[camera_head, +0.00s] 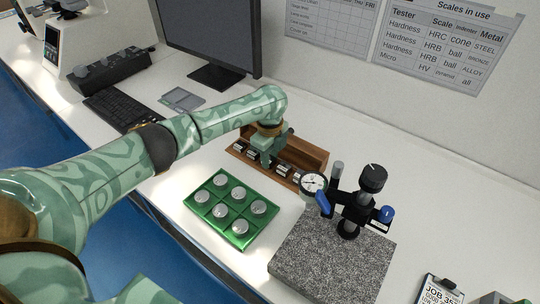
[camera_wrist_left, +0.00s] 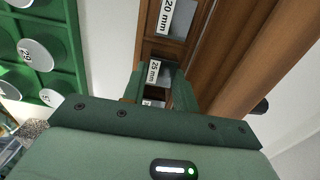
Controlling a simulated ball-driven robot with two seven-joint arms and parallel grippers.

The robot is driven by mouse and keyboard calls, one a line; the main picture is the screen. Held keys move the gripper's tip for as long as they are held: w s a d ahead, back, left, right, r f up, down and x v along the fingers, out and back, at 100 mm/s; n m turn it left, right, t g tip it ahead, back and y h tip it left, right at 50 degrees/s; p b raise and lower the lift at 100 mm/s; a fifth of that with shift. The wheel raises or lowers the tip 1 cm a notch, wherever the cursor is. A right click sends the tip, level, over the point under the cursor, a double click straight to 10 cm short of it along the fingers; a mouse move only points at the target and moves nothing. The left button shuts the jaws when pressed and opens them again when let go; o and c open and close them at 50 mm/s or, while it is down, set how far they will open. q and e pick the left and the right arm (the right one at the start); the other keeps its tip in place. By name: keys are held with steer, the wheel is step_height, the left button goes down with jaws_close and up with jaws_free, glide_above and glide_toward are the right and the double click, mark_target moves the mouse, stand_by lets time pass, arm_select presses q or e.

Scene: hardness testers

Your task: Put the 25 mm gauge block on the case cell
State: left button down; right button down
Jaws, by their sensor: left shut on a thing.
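The wooden case (camera_head: 312,157) stands behind the green tray, with a row of labelled cells along its front. My left gripper (camera_head: 265,162) reaches down into this row from above. In the left wrist view its fingers (camera_wrist_left: 163,85) are shut on the 25 mm gauge block (camera_wrist_left: 166,75), a small grey piece beside a white "25 mm" label. The block is at the case row, mostly hidden between the fingers; I cannot tell whether it rests on the cell floor. The neighbouring "20 mm" cell (camera_wrist_left: 170,18) holds a grey block. My right gripper is not in view.
A green tray (camera_head: 232,208) with several round discs lies in front of the case. A dial gauge stand (camera_head: 350,212) on a granite base (camera_head: 330,258) is close on the right. A keyboard (camera_head: 122,108) and monitor (camera_head: 212,38) are behind left. A clipboard (camera_head: 440,292) lies front right.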

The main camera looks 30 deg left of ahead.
arm_select(q)
steer(key=c, duration=1.4)
jaws_free()
steer(key=shift+o, duration=0.2)
